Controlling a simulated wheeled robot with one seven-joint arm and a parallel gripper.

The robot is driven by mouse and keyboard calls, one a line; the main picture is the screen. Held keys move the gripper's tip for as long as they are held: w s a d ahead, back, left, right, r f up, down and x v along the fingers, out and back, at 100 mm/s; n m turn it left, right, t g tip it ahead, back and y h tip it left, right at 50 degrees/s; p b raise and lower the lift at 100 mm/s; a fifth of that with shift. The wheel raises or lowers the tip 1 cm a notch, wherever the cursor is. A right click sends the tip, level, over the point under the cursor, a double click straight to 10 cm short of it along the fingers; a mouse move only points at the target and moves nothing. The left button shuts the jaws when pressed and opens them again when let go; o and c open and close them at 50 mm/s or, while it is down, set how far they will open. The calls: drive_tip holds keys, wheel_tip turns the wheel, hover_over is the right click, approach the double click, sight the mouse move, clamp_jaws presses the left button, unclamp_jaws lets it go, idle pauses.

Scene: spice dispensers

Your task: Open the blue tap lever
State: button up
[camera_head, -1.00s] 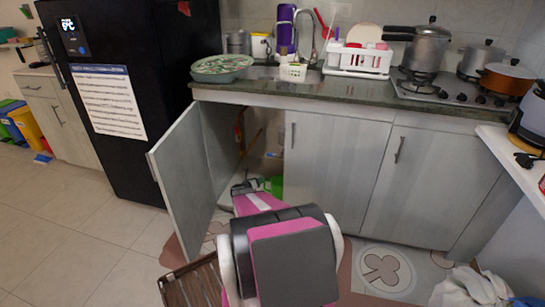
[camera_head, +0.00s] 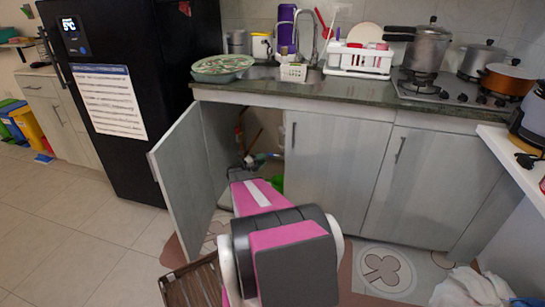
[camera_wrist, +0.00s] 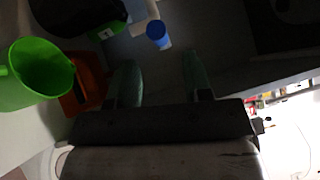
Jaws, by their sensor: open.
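My gripper (camera_head: 262,158) reaches into the open cabinet under the sink, with its greenish fingers partly visible in the head view. In the wrist view my gripper (camera_wrist: 160,63) is open, its two fingers apart with nothing between them. A blue piece with a rounded end (camera_wrist: 158,34) is just beyond the gap between the fingertips, beside a white part. I cannot tell for certain that it is the tap lever. It is not clearly visible in the head view.
A green bucket (camera_wrist: 35,72) is left of the fingers, beside an orange object (camera_wrist: 88,85). The open cabinet door (camera_head: 187,185) stands left of my arm. A closed door (camera_head: 325,175) is to the right. The cabinet inside is dark.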

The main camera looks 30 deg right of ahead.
sight(273, 155)
drive_tip(key=d, duration=0.4)
drive_tip(key=d+r, duration=0.1)
drive_tip(key=d, duration=0.1)
drive_tip(key=shift+s+d, duration=0.25)
drive_tip(key=shift+d, duration=0.15)
drive_tip(key=shift+c, duration=0.3)
clamp_jaws()
